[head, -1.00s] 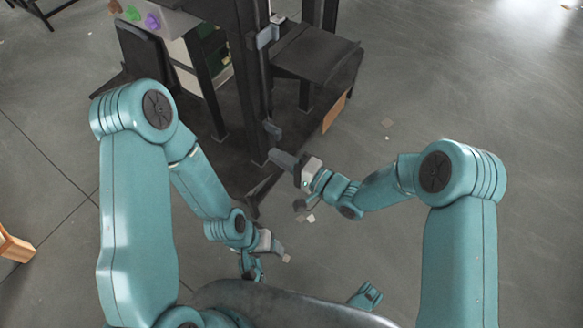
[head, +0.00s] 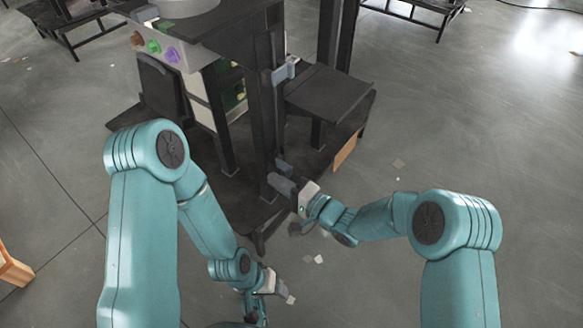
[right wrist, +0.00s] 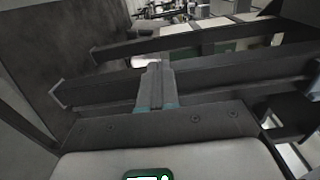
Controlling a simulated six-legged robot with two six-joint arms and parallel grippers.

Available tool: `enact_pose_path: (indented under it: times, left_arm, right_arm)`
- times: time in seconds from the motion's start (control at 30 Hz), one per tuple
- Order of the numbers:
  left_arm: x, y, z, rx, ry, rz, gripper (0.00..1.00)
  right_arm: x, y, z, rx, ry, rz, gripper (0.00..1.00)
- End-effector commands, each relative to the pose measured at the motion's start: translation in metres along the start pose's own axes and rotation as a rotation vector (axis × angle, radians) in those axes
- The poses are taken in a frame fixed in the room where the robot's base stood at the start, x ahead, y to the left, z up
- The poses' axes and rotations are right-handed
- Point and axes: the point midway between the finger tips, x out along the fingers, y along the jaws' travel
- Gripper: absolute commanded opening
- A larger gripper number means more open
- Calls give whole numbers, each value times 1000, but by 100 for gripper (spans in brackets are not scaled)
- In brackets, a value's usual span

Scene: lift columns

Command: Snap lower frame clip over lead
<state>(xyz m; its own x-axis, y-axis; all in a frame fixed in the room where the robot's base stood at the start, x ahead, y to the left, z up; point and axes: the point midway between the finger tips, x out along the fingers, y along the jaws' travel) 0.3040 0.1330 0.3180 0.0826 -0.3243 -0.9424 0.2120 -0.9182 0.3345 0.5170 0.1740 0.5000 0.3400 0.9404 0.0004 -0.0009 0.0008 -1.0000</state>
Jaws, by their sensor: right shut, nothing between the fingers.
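A dark upright lift column (head: 262,110) stands in the middle of the head view. A grey-blue upper frame clip (head: 284,70) sits on its side, and a smaller grey lower frame clip (head: 284,165) sits further down. My right gripper (head: 276,181) is shut and empty, its grey fingers just below the lower clip; I cannot tell whether they touch it. In the right wrist view the shut fingers (right wrist: 155,82) point at dark frame bars (right wrist: 215,80). My left gripper (head: 285,291) hangs low in front of the column; its jaw state is unclear. I cannot make out the lead.
A dark shelf (head: 325,93) juts out right of the column. A grey panel with coloured buttons (head: 155,45) is at the upper left. The column's dark base (head: 245,205) spreads over the floor. Open floor lies to the right, with small scraps (head: 398,163).

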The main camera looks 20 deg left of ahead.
Motion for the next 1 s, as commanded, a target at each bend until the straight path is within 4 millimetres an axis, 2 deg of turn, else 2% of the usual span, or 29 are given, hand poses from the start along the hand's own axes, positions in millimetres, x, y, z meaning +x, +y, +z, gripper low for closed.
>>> enact_pose_path:
  times: [1.0]
  left_arm:
    - [14, -5, 0, 0, 0, 0, 61]
  right_arm:
    - [0, 1, -42, -1, 2, 0, 0]
